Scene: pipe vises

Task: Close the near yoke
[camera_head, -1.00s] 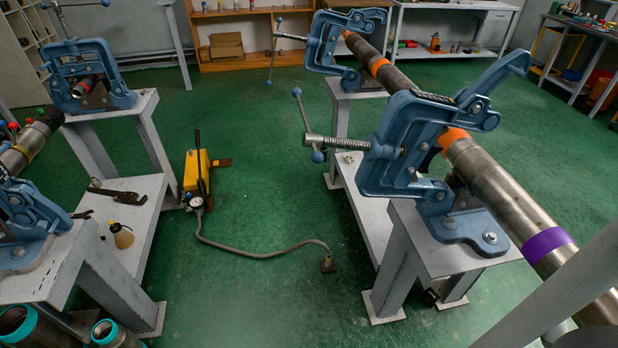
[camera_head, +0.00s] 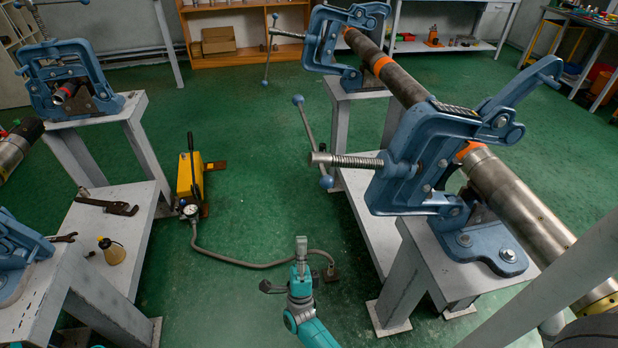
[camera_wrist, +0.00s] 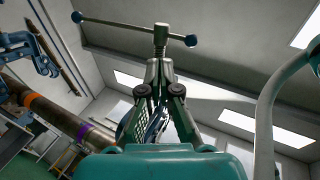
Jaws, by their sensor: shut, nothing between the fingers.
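The near vise on the right has a blue yoke (camera_head: 405,165) tilted over to the left, its screw (camera_head: 350,160) and T-handle (camera_head: 312,140) pointing left. A curved blue latch arm (camera_head: 525,92) sticks up free at the right. The vise's blue base (camera_head: 475,240) carries a steel pipe (camera_head: 510,205). My gripper (camera_head: 301,245) is shut and empty, pointing up at bottom centre, below the T-handle in the picture. In the wrist view my fingers (camera_wrist: 160,70) point toward a T-handle bar (camera_wrist: 110,24); I cannot tell whether they touch it.
The far vise (camera_head: 340,40) stands behind on the same pipe line. A yellow hand pump (camera_head: 190,175) and its hose (camera_head: 250,262) lie on the green floor. A grey bench (camera_head: 90,240) at left holds a wrench (camera_head: 105,203). A grey post (camera_head: 560,285) crosses the lower right.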

